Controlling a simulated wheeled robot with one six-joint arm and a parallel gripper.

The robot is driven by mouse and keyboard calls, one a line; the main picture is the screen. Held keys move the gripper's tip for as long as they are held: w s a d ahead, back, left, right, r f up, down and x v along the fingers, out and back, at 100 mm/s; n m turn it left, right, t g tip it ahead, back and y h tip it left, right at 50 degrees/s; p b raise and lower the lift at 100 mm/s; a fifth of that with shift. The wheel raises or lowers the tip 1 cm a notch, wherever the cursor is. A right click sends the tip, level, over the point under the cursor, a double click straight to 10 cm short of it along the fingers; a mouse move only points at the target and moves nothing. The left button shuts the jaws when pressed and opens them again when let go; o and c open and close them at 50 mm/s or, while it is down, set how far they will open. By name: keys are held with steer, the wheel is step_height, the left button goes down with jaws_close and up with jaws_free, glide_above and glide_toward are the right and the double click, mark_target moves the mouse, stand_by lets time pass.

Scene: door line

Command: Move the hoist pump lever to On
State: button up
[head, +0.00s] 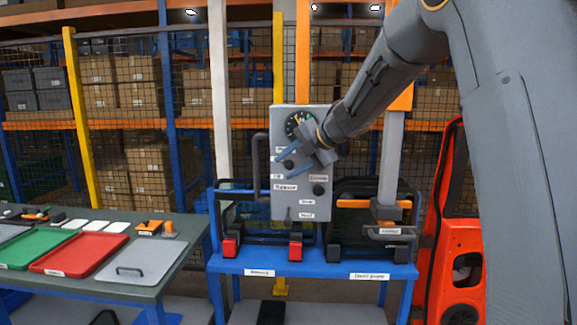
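White labels sit beside the controls, too small to read surely. My gripper (281,166) is in front of the panel's left middle, with its two blue fingers apart. A dark control (288,165) shows between the fingers. I cannot tell whether it is the hoist pump lever, how it is set, or whether the fingers touch it.
A table (185,250) with a red tray (80,252) and a green tray (38,250) stands left. Mesh fencing and shelving fill the back.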

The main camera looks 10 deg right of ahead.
steer(key=b+v, duration=0.2)
steer(key=v, duration=0.6)
steer(key=s+d+f+m+t+h+b, duration=0.1)
steer(key=s+d+f+m+h+b, duration=0.1)
steer(key=f+m, duration=0.45)
steer(key=s+d+f+m+h+b, duration=0.2)
steer(key=d+f+m+h, duration=0.1)
steer(key=f+m, duration=0.4)
steer(key=s+d+f+m+t+h+b, duration=0.1)
steer(key=s+d+f+m+h+b, duration=0.1)
steer(key=f+m, duration=0.5)
steer(key=s+a+f+m+g+b, duration=0.1)
steer(key=s+f+m+g, duration=0.2)
steer(key=s+f, duration=0.7)
steer(key=s+a+f+m+g+b, duration=0.1)
steer(key=s+f+m+g, duration=0.3)
steer(key=s+f, duration=0.6)
steer(key=s+g+b, duration=0.1)
steer(key=s, duration=0.3)
steer(key=shift+s+a+g, duration=0.2)
steer(key=shift+a+g, duration=0.05)
steer(key=shift+g, duration=0.05)
